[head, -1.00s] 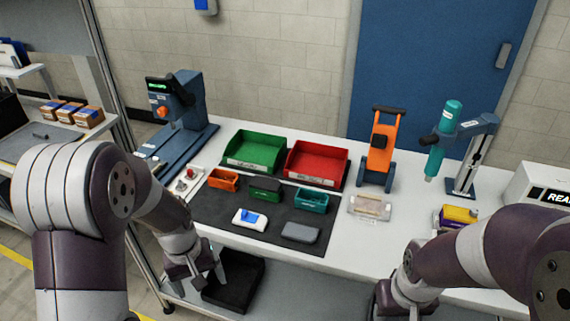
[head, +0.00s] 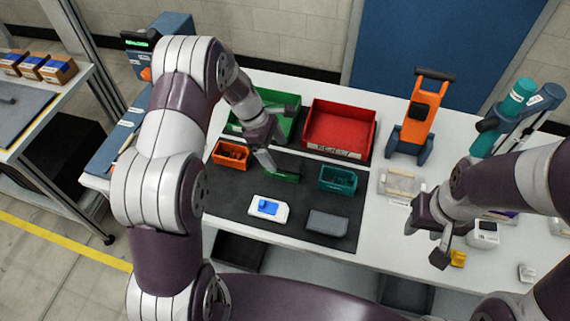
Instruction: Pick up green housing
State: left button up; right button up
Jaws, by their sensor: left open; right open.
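The green housing (head: 288,178) lies on the dark mat (head: 235,195), between an orange open part and a teal open part. It is largely hidden behind my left gripper (head: 272,162), which is open with its fingers at the housing. I cannot tell whether the fingers touch it or are around it. My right gripper (head: 426,242) is open and empty over the front right of the table, apart from the housing.
The orange part (head: 231,155) and teal part (head: 338,178) flank the housing closely. A white-and-blue part (head: 268,209) and a grey cover (head: 327,223) lie in front. Green (head: 292,127) and red (head: 365,140) bins stand behind. An orange stand (head: 416,118) is further right.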

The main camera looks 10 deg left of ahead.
aim_at(284, 162)
pick_arm(q)
jog(key=shift+w+d+f, duration=0.2)
jog(key=shift+f, duration=0.35)
jog(key=shift+w+d+f, duration=0.15)
jog(key=shift+f, duration=0.4)
jog(key=p+x, duration=0.1)
jog(key=x, duration=0.1)
jog(key=p+x, duration=0.1)
jog(key=x, duration=0.1)
jog(key=shift+s+d+r, duration=0.1)
jog(key=shift+s+d, duration=0.05)
jog(key=shift+d, duration=0.1)
jog(key=shift+d+f, duration=0.1)
jog(key=shift+f, duration=0.4)
jog(key=c, duration=1.1)
pick_arm(e)
notch_tip(284, 162, up, 2)
jog(key=shift+w+r, duration=0.15)
jog(key=shift+r, duration=0.05)
